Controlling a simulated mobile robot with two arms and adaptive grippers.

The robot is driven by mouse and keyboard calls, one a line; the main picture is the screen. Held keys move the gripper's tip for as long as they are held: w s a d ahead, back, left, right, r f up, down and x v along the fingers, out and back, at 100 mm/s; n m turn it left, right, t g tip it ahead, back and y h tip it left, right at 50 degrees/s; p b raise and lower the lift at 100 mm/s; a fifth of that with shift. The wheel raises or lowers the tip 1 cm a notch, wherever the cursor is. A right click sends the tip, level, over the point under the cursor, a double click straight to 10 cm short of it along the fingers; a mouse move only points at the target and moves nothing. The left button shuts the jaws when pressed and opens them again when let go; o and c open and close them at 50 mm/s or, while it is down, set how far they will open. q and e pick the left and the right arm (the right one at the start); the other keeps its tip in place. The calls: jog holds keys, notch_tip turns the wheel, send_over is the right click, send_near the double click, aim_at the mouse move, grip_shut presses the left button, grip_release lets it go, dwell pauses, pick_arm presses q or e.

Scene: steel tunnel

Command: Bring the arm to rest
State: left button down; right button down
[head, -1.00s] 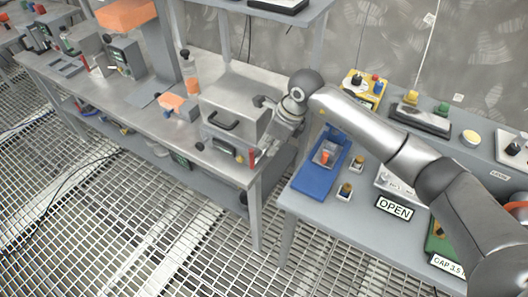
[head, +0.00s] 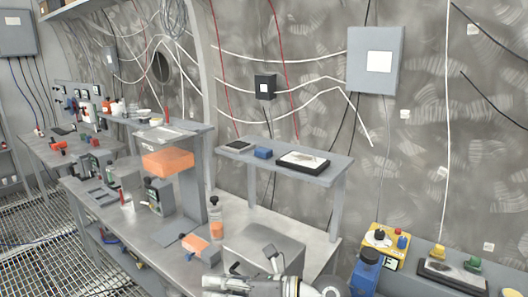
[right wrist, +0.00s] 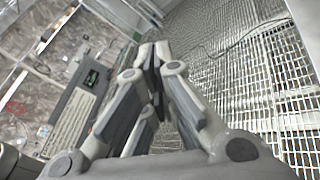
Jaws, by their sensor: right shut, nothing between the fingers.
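My right gripper (right wrist: 153,62) is shut and empty in the right wrist view, its fingertips together above the grated floor, beside a bench edge. In the head view, part of my right arm (head: 250,286) shows at the bottom edge, in front of a grey metal box (head: 275,248) on the steel bench. Whether the arm touches the box or bench cannot be told. My left arm and left gripper are not in view.
The steel bench (head: 150,233) carries an orange block (head: 168,161) on a stand and a bottle (head: 215,220). A grey raised shelf (head: 316,177) stands behind. At right are a blue device (head: 366,272) and a yellow button box (head: 385,242). Open grating (head: 45,270) lies at lower left.

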jog(key=w+d+r+m+t+h, duration=0.1)
jog(key=w+d+r+m+t, duration=0.1)
jog(key=d+r+m+t, duration=0.45)
jog(key=w+d+r+m+t+h, duration=0.1)
jog(key=d+m+t, duration=0.3)
jog(key=m+t, duration=0.65)
jog(key=s+d+f+m+g+h, duration=0.1)
jog(key=d+f+m+g+h, duration=0.2)
jog(key=d+f+m+h, duration=1.35)
jog(key=s+d+f+m+g, duration=0.3)
jog(key=s+f+m+g, duration=0.4)
jog(key=s+f, duration=0.3)
jog(key=s+f+m+g+y, duration=0.1)
jog(key=s+f+g, duration=0.2)
jog(key=s, duration=0.5)
jog(key=s+f+m+g+y, duration=0.1)
jog(key=s+f+g, duration=0.15)
jog(key=s, duration=0.55)
notch_tip(320, 180, down, 27)
jog(key=s+g, duration=0.2)
jog(key=s+d+f+g, duration=0.1)
jog(key=s+d+f, duration=0.2)
jog(key=s+f, duration=1.1)
jog(key=shift+s+f, duration=0.35)
jog(key=shift+s, duration=0.8)
